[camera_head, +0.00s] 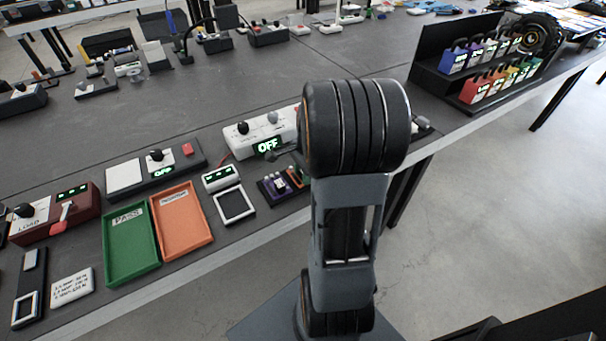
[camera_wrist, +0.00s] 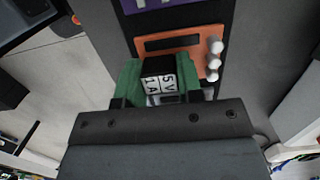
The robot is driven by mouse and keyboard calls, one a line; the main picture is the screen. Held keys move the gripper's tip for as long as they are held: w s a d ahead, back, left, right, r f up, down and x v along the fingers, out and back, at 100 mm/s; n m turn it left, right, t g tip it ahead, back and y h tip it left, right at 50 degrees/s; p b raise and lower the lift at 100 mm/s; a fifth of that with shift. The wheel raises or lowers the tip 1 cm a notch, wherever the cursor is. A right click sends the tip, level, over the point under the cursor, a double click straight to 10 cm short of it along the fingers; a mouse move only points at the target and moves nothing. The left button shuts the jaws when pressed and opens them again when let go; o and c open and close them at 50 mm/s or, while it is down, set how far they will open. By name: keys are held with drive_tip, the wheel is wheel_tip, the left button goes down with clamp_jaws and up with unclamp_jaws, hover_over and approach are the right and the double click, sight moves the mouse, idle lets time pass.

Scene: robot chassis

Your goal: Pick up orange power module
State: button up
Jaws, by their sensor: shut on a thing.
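My gripper (camera_wrist: 158,84) shows in the wrist view with green finger pieces on both sides of a black-topped module (camera_wrist: 160,66). It is shut on this module, whose white label reads "5V 1A". The module's body is mostly hidden, so I cannot tell its colour. Just beyond it lies an orange panel (camera_wrist: 180,34) with a dark slot and white knobs at its right. In the head view my arm hides the gripper. A small fixture with purple (camera_head: 268,188) and orange (camera_head: 296,178) parts sits beside the arm on the table.
A rack (camera_head: 470,95) at the back right holds several coloured modules. The green tray (camera_head: 130,245) marked PASS and an orange tray (camera_head: 181,222) lie left of the fixture. A white box (camera_head: 240,135) with an OFF display stands behind it. The table's front edge is close.

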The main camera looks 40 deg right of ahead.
drive_tip(key=shift+r, duration=0.45)
wheel_tip(320, 180, up, 2)
drive_tip(key=shift+r+p, duration=0.15)
drive_tip(key=shift+p, duration=0.2)
drive_tip(key=s+a+r+p, duration=0.1)
drive_tip(key=s+a+r, duration=0.1)
drive_tip(key=s+r, duration=0.7)
drive_tip(key=s, duration=0.5)
drive_tip(key=shift+r, duration=0.4)
drive_tip(key=shift+w, duration=0.1)
